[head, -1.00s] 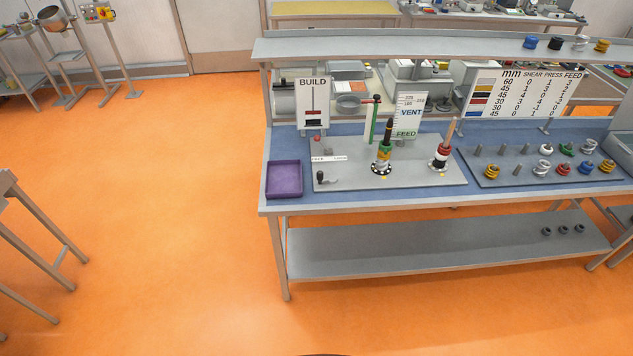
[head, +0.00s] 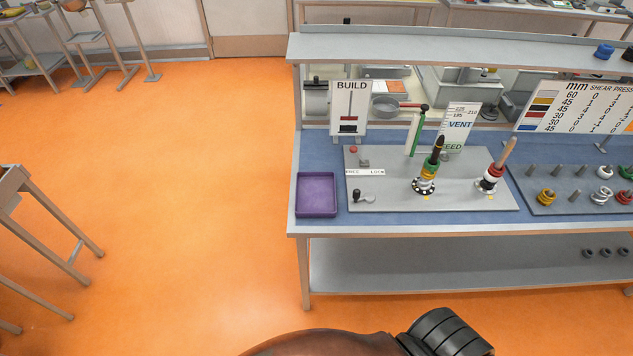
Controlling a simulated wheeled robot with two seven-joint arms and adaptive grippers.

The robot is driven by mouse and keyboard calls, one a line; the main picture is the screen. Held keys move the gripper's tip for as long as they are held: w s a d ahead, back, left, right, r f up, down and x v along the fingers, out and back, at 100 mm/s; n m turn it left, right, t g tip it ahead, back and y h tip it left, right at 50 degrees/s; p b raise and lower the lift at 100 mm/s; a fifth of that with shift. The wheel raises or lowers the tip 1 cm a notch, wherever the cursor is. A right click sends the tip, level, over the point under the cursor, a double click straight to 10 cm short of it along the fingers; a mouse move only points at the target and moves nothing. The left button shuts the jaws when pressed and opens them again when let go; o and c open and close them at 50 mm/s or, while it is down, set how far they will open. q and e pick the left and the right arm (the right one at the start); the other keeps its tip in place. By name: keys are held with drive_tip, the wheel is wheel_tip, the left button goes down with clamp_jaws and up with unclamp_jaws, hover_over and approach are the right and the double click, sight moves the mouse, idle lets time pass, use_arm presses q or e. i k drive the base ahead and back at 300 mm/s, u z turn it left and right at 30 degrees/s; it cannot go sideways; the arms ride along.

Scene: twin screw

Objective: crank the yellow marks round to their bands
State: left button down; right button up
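Two screw shafts stand on a grey plate (head: 390,200) on the blue bench top. The left shaft (head: 437,155) has a dark tip, with yellow and green pieces above a black-and-white ring (head: 424,186). The right shaft (head: 507,155) has a wooden-coloured top, with red and white pieces above a similar ring (head: 487,185). Small yellow marks lie in front of the left ring (head: 426,198) and the right ring (head: 490,197). A small crank with a black knob (head: 357,194) sits at the plate's front left. The marks' alignment is too small to tell. Neither gripper shows.
A purple tray (head: 317,211) lies left of the plate. A FREE/LOCK label (head: 365,172), red knob (head: 353,149) and green post (head: 416,133) are on the plate. A rack of coloured rings (head: 580,197) stands right. Part of my arm shows at the bottom.

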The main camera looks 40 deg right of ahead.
sight(369, 196)
drive_tip(key=u, duration=0.05)
drive_tip(key=i, duration=0.75)
drive_tip(key=z, duration=0.85)
drive_tip(key=i, duration=0.55)
drive_tip(key=z, duration=0.55)
